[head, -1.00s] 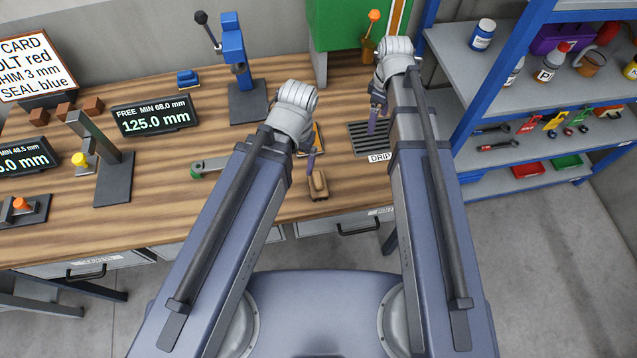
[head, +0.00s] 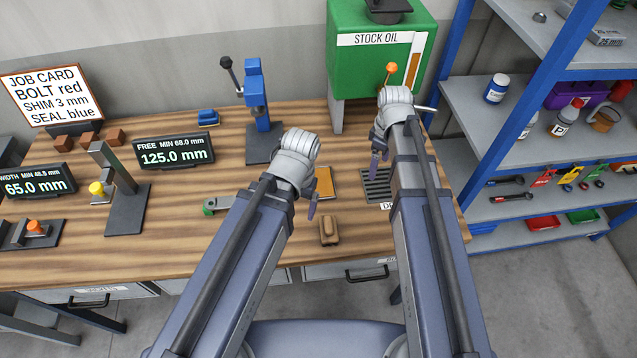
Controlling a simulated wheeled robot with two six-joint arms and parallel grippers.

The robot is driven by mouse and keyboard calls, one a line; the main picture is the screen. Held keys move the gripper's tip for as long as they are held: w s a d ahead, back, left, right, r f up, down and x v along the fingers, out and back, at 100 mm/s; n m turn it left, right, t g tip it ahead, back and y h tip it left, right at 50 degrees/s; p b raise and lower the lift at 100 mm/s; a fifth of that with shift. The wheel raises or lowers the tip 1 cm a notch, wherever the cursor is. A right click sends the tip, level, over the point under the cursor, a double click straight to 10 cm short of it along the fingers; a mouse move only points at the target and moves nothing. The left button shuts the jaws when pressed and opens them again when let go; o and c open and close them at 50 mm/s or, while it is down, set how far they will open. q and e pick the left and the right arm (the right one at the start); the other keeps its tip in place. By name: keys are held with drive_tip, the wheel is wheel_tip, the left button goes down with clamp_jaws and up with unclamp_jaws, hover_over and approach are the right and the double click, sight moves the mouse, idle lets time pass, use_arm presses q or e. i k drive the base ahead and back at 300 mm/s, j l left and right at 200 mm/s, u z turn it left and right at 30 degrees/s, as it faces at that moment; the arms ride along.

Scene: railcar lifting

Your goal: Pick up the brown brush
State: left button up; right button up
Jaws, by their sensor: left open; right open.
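The brown brush (head: 329,231) lies on the wooden bench near its front edge, between my two arms. It looks like a small tan block with a darker lower part. My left gripper (head: 312,208) hangs just above and to the left of the brush, mostly hidden behind its wrist; it is open and apart from the brush. My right gripper (head: 374,165) is over the drip grate (head: 377,187), to the right of and farther back than the brush. It is open, with no object seen in it.
An orange-covered pad (head: 324,182) lies behind the brush. A green-ended tool (head: 216,206) lies to the left, partly behind my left arm. A blue press (head: 256,100) and the green stock oil tank (head: 375,60) stand at the back. A blue shelf (head: 480,130) stands at the right.

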sight(328, 228)
drive_tip(key=k+l+u, duration=0.25)
drive_tip(key=u, duration=0.15)
drive_tip(key=k+l+u, duration=0.15)
drive_tip(key=u, duration=0.25)
drive_tip(key=k, duration=0.1)
